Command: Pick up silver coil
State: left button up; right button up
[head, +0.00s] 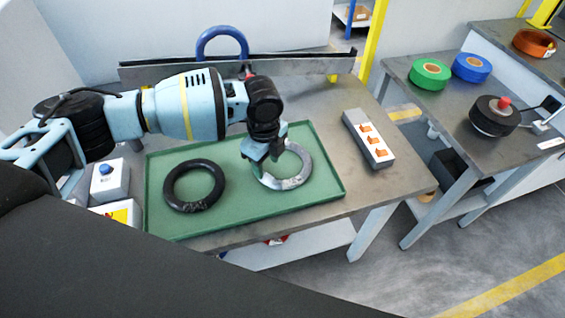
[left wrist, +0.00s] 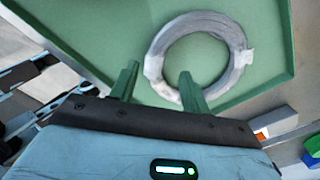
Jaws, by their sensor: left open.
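The silver coil (head: 286,184) lies flat on the right half of a green tray (head: 240,222). It also shows in the left wrist view (left wrist: 205,19) as a grey ring with pale bands. My left gripper (head: 261,157) is over the coil's left side and hides part of it. In the left wrist view its two fingers (left wrist: 159,68) are apart with nothing held between them. One finger overlaps the ring's near edge in that view; I cannot tell whether it touches. My right gripper is not in view.
A black coil (head: 171,191) lies on the tray's left half. A grey box with orange switches (head: 369,139) stands right of the tray. A blue ring (head: 221,31) is behind at the back rail. Green (head: 430,72) and blue (head: 471,66) rolls sit on the right table.

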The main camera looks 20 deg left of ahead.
aim_at(266, 178)
pick_arm(q)
jog(key=f, duration=0.5)
jog(key=shift+s, duration=0.4)
jog(key=shift+r, duration=0.1)
jog(key=shift+c, duration=0.2)
grip_shut()
